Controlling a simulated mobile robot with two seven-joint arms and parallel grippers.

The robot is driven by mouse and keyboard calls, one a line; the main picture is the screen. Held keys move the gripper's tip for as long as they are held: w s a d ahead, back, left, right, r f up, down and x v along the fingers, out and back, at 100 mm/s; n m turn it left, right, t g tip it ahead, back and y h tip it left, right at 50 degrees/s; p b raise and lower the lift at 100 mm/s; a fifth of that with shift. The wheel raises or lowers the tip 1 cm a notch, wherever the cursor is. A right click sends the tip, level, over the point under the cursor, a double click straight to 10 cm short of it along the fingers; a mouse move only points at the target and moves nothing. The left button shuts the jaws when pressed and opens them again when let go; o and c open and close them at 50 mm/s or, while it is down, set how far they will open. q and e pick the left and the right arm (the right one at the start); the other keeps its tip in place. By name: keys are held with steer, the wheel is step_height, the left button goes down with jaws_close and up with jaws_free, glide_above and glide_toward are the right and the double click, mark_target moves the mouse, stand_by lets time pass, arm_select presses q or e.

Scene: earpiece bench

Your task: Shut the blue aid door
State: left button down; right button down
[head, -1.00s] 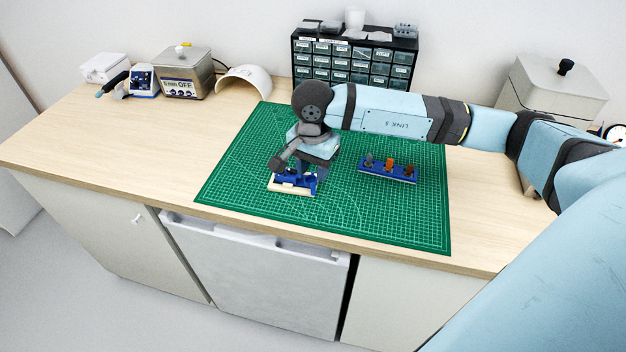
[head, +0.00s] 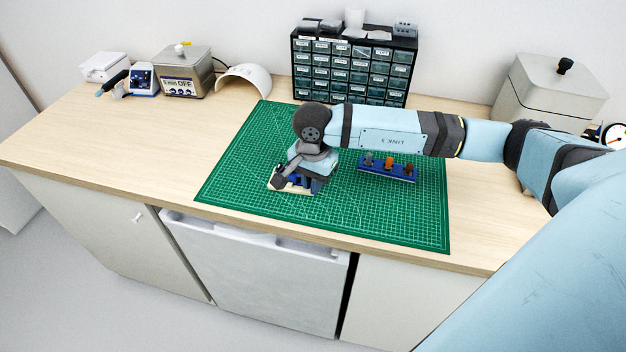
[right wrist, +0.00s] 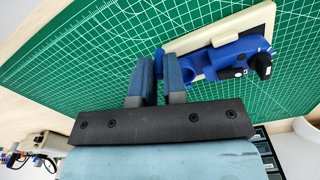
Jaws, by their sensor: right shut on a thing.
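The blue aid (right wrist: 222,60) lies in a cream holder (right wrist: 228,24) on the green mat. In the head view the cream holder (head: 277,183) shows at the front of the mat, with the aid mostly hidden by my right gripper (head: 316,184). In the right wrist view my right gripper (right wrist: 159,70) is down at the left end of the aid. Its two blue fingers are close together, shut on a small blue part at that end, which looks like the door. The fingers hide most of that part, so its angle cannot be told. My left gripper is not in view.
A blue rack (head: 386,169) with several small coloured pieces stands on the green mat (head: 395,220), right of my gripper. A drawer cabinet (head: 352,70) stands behind the mat. A grey machine (head: 185,72) is at the back left. The mat's front right is clear.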

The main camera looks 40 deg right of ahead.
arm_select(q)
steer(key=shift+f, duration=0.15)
arm_select(e)
steer(key=shift+w+a+f+m+b, duration=0.15)
steer(key=shift+w+a+m+b, duration=0.2)
steer(key=shift+m+b, duration=0.4)
steer(key=shift+w+a+m+b, duration=0.2)
steer(key=shift+m+b, duration=0.15)
steer(key=shift+m, duration=0.25)
steer(key=shift+w+a+m+b, duration=0.15)
steer(key=shift+m+b, duration=0.15)
steer(key=shift+m, duration=0.25)
steer(key=shift+w+a+m+b, duration=0.15)
steer(key=shift+w+m+b, duration=0.2)
steer(key=shift+m, duration=0.35)
steer(key=shift+w+a+m, duration=0.15)
steer(key=shift+w+m, duration=0.05)
steer(key=shift+m, duration=0.4)
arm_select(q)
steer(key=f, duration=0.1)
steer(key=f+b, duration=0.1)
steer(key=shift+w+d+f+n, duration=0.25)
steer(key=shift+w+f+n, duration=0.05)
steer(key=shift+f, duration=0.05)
arm_select(e)
steer(key=shift+w+m, duration=0.2)
steer(key=shift+m, duration=0.3)
steer(key=shift+a, duration=0.1)
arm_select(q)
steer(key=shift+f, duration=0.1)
